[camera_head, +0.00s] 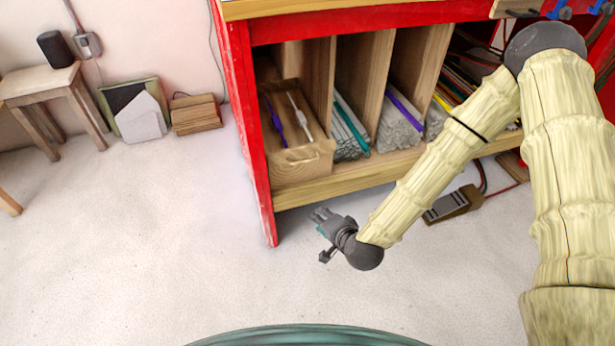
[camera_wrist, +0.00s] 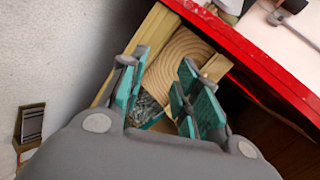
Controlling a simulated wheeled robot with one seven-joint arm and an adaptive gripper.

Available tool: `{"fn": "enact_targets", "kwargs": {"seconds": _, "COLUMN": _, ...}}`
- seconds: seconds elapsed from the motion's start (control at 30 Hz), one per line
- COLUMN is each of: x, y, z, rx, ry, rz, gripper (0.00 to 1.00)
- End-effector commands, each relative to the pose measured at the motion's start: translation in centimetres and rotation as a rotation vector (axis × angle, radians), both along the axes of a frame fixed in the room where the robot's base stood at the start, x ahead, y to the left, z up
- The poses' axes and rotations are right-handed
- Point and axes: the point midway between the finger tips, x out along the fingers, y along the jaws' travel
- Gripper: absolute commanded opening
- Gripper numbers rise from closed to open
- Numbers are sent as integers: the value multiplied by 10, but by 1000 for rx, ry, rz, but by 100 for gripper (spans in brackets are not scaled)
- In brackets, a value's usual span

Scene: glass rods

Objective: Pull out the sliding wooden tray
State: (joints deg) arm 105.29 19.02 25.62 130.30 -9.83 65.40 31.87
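The wooden tray (camera_head: 304,163) sits in the far-left compartment of the red-framed shelf, its front at the shelf's front edge. A purple and a white item lie in it. My gripper (camera_head: 322,217) is low in front of the shelf, below and slightly right of the tray front, apart from it. In the wrist view my gripper (camera_wrist: 168,98) has its teal-padded fingers spread with a gap between them. A wood panel with curved grain (camera_wrist: 186,62) shows beyond the fingers; it looks like the tray front. The fingers hide part of it.
The red shelf post (camera_head: 250,140) stands left of the tray. Upright dividers (camera_head: 360,75) and bundles of glass rods (camera_head: 398,128) fill the compartments to the right. A foot pedal (camera_head: 452,204) lies on the floor.

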Motion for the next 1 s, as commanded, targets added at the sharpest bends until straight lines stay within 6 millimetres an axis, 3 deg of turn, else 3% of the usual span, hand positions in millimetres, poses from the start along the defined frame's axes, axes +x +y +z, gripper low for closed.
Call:
{"fn": "enact_targets", "kwargs": {"seconds": 0.03, "x": 16, "y": 3, "z": -10, "rx": 43, "ry": -32, "rz": -33, "gripper": 32}}
{"fn": "enact_targets", "kwargs": {"seconds": 0.3, "x": 80, "y": 11, "z": 13, "rx": 266, "ry": -182, "rz": -181, "gripper": 32}}
{"fn": "enact_targets", "kwargs": {"seconds": 0.63, "x": 112, "y": 10, "z": 36, "rx": 390, "ry": -262, "rz": -254, "gripper": 32}}
{"fn": "enact_targets", "kwargs": {"seconds": 0.77, "x": 121, "y": 12, "z": 36, "rx": 395, "ry": -264, "rz": -255, "gripper": 32}}
{"fn": "enact_targets", "kwargs": {"seconds": 1.0, "x": 153, "y": 23, "z": 27, "rx": 393, "ry": -265, "rz": -254, "gripper": 32}}
